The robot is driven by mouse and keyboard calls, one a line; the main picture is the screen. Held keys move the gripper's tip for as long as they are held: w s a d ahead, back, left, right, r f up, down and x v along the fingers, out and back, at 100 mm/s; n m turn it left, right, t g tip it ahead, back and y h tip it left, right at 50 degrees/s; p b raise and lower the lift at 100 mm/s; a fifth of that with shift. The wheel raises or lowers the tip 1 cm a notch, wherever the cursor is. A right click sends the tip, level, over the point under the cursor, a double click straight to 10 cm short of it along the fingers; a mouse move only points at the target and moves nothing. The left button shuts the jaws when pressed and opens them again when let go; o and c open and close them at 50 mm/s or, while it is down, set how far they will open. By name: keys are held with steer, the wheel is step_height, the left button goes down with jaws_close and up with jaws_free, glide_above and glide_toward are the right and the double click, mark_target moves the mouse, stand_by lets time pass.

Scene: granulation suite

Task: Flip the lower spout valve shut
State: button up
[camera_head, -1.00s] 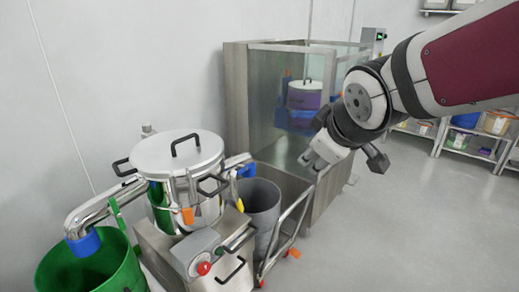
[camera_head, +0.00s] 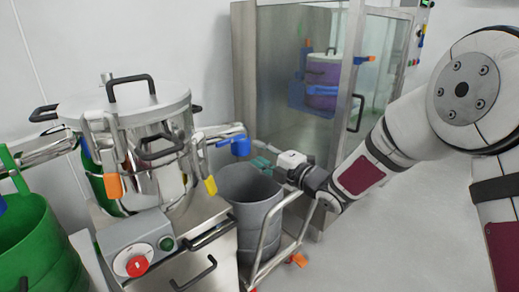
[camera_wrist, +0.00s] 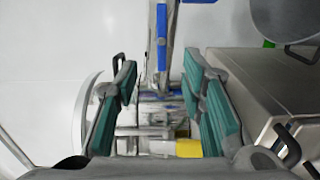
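The steel vessel (camera_head: 140,120) stands at left in the head view. Its right-hand spout ends in a blue collar (camera_head: 240,147) above a grey bin. A yellow lever tab (camera_head: 211,185) hangs below that spout, and an orange tab (camera_head: 113,185) hangs at the vessel's front. I cannot tell for sure which tab belongs to the lower spout valve. My gripper (camera_head: 262,166) is just right of the blue collar, above the grey bin. In the wrist view its teal fingers (camera_wrist: 158,88) are apart and empty, with steel pipework and a yellow part (camera_wrist: 188,148) showing between them.
The grey bin (camera_head: 252,200) stands under the right spout, beside a cart rail (camera_head: 280,232). A green bin (camera_head: 40,250) is at left. A control box with a red knob (camera_head: 137,266) is in front. A glass-sided cabinet (camera_head: 290,90) stands behind. Floor at right is clear.

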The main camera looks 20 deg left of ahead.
mark_target(232, 141)
steer(key=b+x, duration=0.2)
steer(key=x, duration=1.1)
steer(key=shift+w+a+f+b, duration=0.1)
steer(key=shift+a+f+b, duration=0.05)
steer(key=shift+a+b, duration=0.25)
jaws_close()
